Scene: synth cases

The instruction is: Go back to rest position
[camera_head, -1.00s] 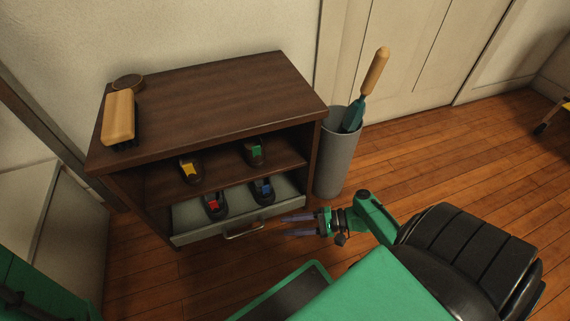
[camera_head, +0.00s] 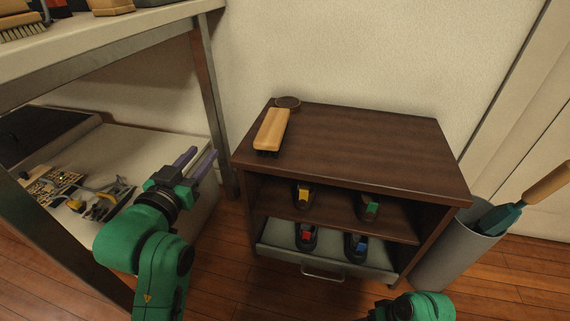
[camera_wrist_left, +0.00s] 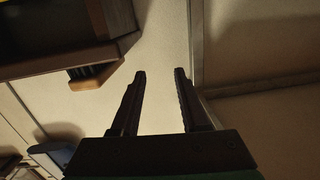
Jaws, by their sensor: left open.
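My left gripper (camera_head: 199,158) is open and empty, held in the air between the workbench and the small dark cabinet. Its purple-grey fingers point up and to the right in the head view. In the left wrist view the two fingers (camera_wrist_left: 160,73) stand apart with only pale wall between them. A green part of my right arm (camera_head: 422,306) shows at the bottom edge of the head view; its gripper fingers are out of the picture.
A dark wooden cabinet (camera_head: 375,140) carries a brush (camera_head: 271,130) and a round dark object (camera_head: 288,102). Several colour-marked items sit on its shelf and in its open drawer (camera_head: 330,262). A grey bin (camera_head: 452,250) stands right. A workbench (camera_head: 120,47) with tools on its lower shelf stands left.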

